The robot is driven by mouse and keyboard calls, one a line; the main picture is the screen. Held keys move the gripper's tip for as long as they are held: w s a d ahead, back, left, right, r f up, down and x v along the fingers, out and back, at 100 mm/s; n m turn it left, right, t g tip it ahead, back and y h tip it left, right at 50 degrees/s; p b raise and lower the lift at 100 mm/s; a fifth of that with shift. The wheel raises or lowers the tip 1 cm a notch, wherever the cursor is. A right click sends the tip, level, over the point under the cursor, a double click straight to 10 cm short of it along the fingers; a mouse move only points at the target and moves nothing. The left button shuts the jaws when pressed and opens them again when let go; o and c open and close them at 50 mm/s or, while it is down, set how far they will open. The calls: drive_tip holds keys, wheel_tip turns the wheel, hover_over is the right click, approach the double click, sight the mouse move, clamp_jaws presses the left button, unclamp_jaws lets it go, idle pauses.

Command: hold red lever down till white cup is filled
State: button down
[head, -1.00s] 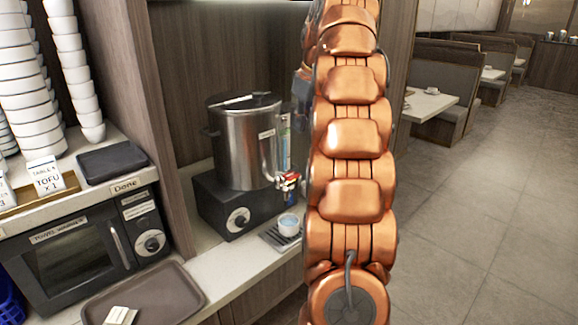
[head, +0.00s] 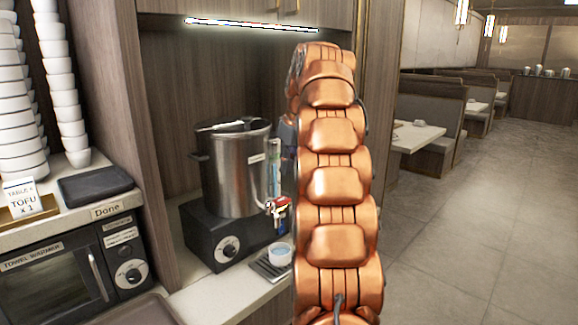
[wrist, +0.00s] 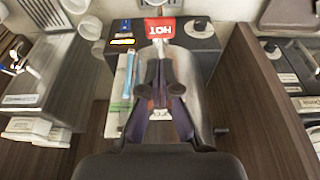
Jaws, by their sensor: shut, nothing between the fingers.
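The red lever (head: 279,204) is on the tap of the steel urn (head: 238,175) in the head view. A red piece marked HOT (wrist: 160,27) shows at the top of the wrist view. The white cup (head: 280,253) stands upright on a dark drip tray (head: 264,268) below the tap; its inside looks pale blue, and I cannot tell its fill level. My gripper (wrist: 158,78) is shut and empty in the wrist view, with the red piece beyond its fingertips and no clear contact. In the head view my copper arm hides most of the gripper.
The urn sits on a black base with a dial (head: 229,249) in a wooden alcove, whose side panels stand close by. At left are bowl stacks, a black tray (head: 96,185) and a towel warmer (head: 75,280). Open floor and booths lie at right.

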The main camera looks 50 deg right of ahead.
sight(282, 199)
drive_tip(key=shift+b+x, duration=0.35)
drive_tip(key=shift+x, duration=1.55)
drive_tip(key=shift+f+p, duration=0.5)
drive_tip(key=shift+f, duration=1.5)
drive_tip(key=shift+f+b, duration=0.15)
drive_tip(key=shift+b, duration=0.15)
